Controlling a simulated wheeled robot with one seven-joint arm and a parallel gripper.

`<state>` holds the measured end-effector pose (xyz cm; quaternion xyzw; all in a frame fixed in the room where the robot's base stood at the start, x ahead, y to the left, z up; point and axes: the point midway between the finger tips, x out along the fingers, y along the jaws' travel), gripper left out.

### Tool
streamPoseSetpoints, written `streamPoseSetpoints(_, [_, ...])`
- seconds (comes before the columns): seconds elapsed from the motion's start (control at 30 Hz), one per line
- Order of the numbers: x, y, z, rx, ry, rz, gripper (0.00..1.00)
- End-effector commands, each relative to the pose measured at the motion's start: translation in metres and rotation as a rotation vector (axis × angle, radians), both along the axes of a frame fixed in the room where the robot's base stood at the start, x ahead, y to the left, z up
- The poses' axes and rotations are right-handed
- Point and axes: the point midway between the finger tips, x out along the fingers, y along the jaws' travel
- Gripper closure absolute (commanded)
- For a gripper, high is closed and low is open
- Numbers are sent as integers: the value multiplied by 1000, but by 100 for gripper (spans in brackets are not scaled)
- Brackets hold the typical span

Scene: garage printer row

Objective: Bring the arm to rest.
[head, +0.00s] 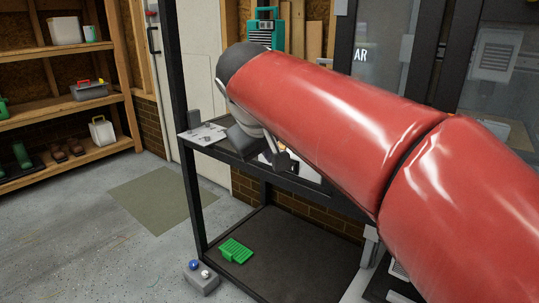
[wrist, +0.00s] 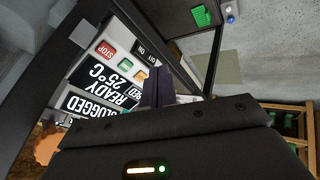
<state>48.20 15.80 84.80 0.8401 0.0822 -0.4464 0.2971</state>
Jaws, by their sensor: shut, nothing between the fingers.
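My red arm crosses the head view from the lower right to the upper middle. My gripper (head: 281,160) hangs at its far end, over the upper shelf of a black metal rack. The arm partly hides that shelf and what is on it. In the wrist view the short dark fingers (wrist: 165,88) are together with nothing held. Behind them is a display panel (wrist: 105,75), seen upside down, with STOP, OFF/ON and READY 25°C on it. I cannot tell how far the fingers are from the panel.
The rack (head: 197,215) has a green ridged piece (head: 236,250) on its lower shelf. Wooden shelves (head: 70,52) line the left. Dark-framed cabinets (head: 390,50) stand behind my arm. The floor at left is open.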

Motion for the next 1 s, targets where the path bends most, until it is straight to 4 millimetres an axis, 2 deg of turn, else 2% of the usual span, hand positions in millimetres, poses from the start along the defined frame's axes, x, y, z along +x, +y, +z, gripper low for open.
streamPoseSetpoints(0.27, [0,0,0,1,0,-1,100])
streamPoseSetpoints(0.37, [-7,-11,-3,11,6,-16,100])
streamPoseSetpoints(0.43, [-20,-29,-11,29,18,-44,100])
streamPoseSetpoints(0.57, [-64,-77,-40,104,50,-137,100])
streamPoseSetpoints(0.7, [-122,-124,-86,223,78,-262,100])
streamPoseSetpoints(0.8, [-159,-143,-120,308,91,-344,100])
streamPoseSetpoints(0.9, [-185,-153,-148,374,95,-403,100])
streamPoseSetpoints(1.0, [-200,-157,-165,416,97,-440,100])
